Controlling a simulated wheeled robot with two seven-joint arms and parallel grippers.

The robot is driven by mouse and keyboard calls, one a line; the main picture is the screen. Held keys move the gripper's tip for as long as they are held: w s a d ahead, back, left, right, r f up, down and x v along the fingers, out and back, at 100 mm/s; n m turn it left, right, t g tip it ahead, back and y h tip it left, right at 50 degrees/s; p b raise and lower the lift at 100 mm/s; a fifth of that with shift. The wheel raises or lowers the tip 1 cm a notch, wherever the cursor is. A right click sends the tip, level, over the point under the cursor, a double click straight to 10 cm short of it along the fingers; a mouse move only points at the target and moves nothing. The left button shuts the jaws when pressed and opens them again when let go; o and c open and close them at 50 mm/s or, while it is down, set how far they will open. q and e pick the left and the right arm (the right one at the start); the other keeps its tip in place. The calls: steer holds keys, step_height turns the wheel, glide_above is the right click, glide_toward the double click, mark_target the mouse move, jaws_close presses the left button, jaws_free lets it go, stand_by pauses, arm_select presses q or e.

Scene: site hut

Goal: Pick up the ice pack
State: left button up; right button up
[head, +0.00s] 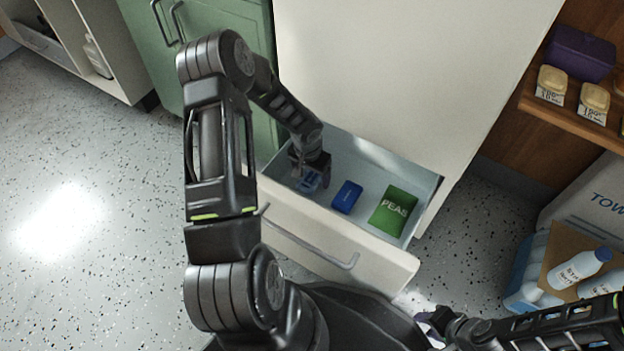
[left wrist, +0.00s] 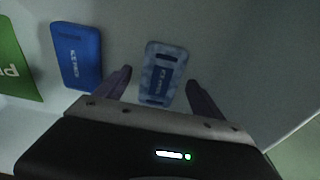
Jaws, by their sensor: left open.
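Two ice packs lie in the open drawer (head: 427,187). One is pale, frosted blue (head: 310,181), at the drawer's left side and partly hidden by my left gripper (head: 311,172) in the head view. The other is plain dark blue (head: 347,197), to its right. In the left wrist view, my left gripper (left wrist: 158,77) is open, with the frosted pack (left wrist: 163,72) showing between its two fingers. The dark blue pack (left wrist: 77,56) lies left of the fingers there. My right gripper (head: 432,323) is at the bottom of the head view; its jaw gap is unclear.
A green peas bag (head: 394,211) lies at the drawer's right. The drawer's front has a handle (head: 312,243). A green cabinet (head: 215,20) stands left. A wooden shelf (head: 570,118) and a crate with bottles (head: 575,268) are right. The floor at left is clear.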

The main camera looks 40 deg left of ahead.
mark_target(312, 177)
stand_by(0.4)
arm_select(q)
steer(key=c, duration=1.6)
steer(key=shift+r, duration=0.1)
steer(key=shift+r+p, duration=0.4)
steer(key=shift+r, duration=0.35)
step_height(312, 177, up, 11)
steer(key=p, duration=0.4)
steer(key=s+d, duration=0.1)
steer(key=d, duration=0.4)
steer(key=s+d, duration=0.2)
steer(key=d, duration=0.4)
steer(key=s+d+b, duration=0.1)
steer(key=d, duration=0.5)
steer(key=shift+s+d+f, duration=0.2)
steer(key=shift+d+f, duration=0.05)
steer(key=shift+f, duration=0.05)
